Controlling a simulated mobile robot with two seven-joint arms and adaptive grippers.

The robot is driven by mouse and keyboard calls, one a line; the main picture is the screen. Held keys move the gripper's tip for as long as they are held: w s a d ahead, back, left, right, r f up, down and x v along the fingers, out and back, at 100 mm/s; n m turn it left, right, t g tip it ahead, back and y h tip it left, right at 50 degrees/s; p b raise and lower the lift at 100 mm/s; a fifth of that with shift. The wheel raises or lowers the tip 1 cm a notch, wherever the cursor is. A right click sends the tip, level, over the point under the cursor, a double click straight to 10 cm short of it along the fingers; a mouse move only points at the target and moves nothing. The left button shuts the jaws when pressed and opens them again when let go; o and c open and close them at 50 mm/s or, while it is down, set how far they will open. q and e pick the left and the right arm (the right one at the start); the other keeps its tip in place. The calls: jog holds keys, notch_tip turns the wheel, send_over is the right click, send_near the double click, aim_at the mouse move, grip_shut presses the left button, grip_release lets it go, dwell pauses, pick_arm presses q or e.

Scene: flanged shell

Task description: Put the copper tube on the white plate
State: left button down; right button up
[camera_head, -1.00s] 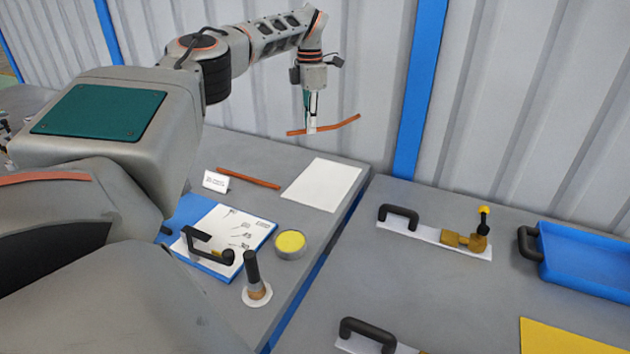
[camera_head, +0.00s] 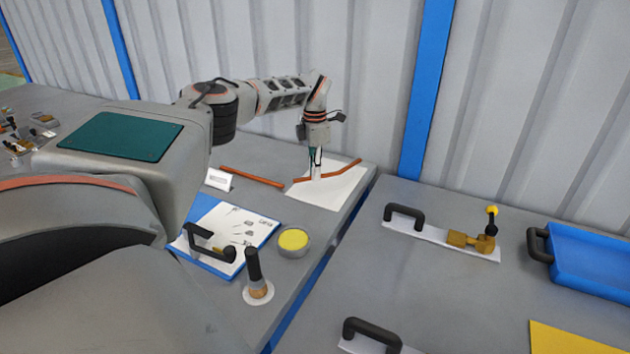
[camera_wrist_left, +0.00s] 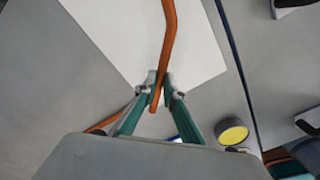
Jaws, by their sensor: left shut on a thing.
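My left gripper (camera_head: 317,176) is shut on a bent copper tube (camera_head: 343,169), fingers pointing down. The tube is over the white plate (camera_head: 318,198), a flat white sheet on the left table; whether it touches the plate I cannot tell. In the left wrist view the tube (camera_wrist_left: 168,40) runs up from between the fingertips (camera_wrist_left: 160,86), across the right part of the plate (camera_wrist_left: 120,35). A second, straighter copper tube (camera_head: 250,177) lies on the table left of the plate. My right gripper is not in view.
A small white sign (camera_head: 219,179), a blue clipboard with a printed sheet (camera_head: 228,231), a round yellow tin (camera_head: 293,241) and a dark-handled tool (camera_head: 256,275) stand nearer on this table. A gap separates it from the right table, with a clamp (camera_head: 471,241) and blue tray (camera_head: 590,265).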

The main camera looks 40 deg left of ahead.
pick_arm(q)
jog(key=shift+f, duration=1.55)
jog(key=shift+f, duration=0.15)
jog(key=c, duration=2.1)
grip_release()
jog(key=shift+c, duration=0.2)
notch_tip(320, 180, up, 12)
jog(key=p, duration=0.1)
